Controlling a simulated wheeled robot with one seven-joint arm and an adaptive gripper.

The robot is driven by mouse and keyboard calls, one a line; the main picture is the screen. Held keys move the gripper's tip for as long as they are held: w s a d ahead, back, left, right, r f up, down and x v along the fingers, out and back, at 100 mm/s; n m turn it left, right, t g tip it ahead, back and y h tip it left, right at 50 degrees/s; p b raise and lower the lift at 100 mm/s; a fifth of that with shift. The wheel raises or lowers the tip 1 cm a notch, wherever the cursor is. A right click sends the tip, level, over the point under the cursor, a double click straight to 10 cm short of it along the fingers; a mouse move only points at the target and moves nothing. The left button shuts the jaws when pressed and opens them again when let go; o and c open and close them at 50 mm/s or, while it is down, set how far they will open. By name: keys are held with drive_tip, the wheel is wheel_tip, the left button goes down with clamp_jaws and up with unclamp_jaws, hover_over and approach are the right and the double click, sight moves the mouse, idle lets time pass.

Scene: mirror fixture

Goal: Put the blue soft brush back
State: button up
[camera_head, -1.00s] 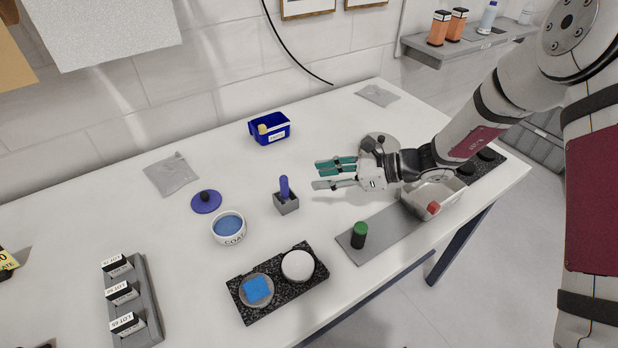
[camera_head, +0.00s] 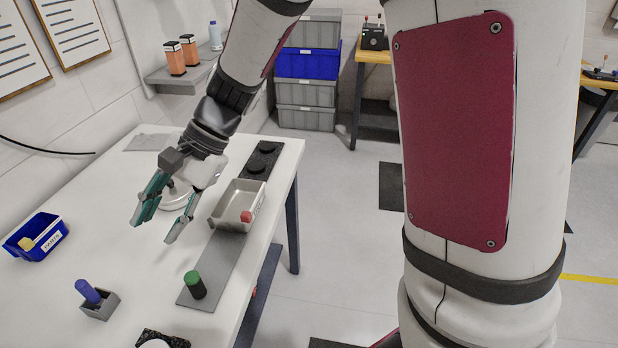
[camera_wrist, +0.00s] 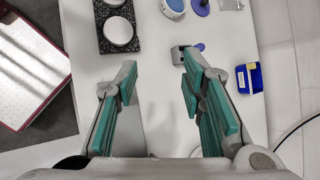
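A blue handle (camera_head: 88,292), which looks like the blue soft brush, stands slightly tilted in a small grey holder block (camera_head: 100,306) at the lower left of the head view. Its lower end is hidden inside the block. In the wrist view the blue handle (camera_wrist: 199,47) and grey holder (camera_wrist: 178,55) show beyond the fingertips. My gripper (camera_head: 152,232) is open with nothing between its teal fingers, above the white table and apart from the holder. The open fingers also show in the wrist view (camera_wrist: 158,62).
A blue bin (camera_head: 37,240) with a yellowish item stands near the wall. A green-topped dark cylinder (camera_head: 194,284) stands on a grey mat (camera_head: 226,262). A metal tray (camera_head: 226,216) holds a red block (camera_head: 246,217). White table (camera_head: 140,282) is clear between holder and mat.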

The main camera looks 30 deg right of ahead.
drive_tip(key=s+d+r+n+t+h, duration=0.3)
drive_tip(key=s+d, duration=0.4)
drive_tip(key=d, duration=0.3)
drive_tip(key=s+d+r+n+t+h, duration=0.3)
drive_tip(key=s+d+r+n+h, duration=0.2)
drive_tip(key=d, duration=0.5)
drive_tip(key=s+r, duration=0.2)
drive_tip(key=s, duration=0.1)
drive_tip(key=shift+s+d+n+t+h, duration=0.2)
drive_tip(key=shift+d+n+t+h, duration=0.1)
drive_tip(key=shift+d, duration=0.05)
drive_tip(key=shift+r, duration=0.1)
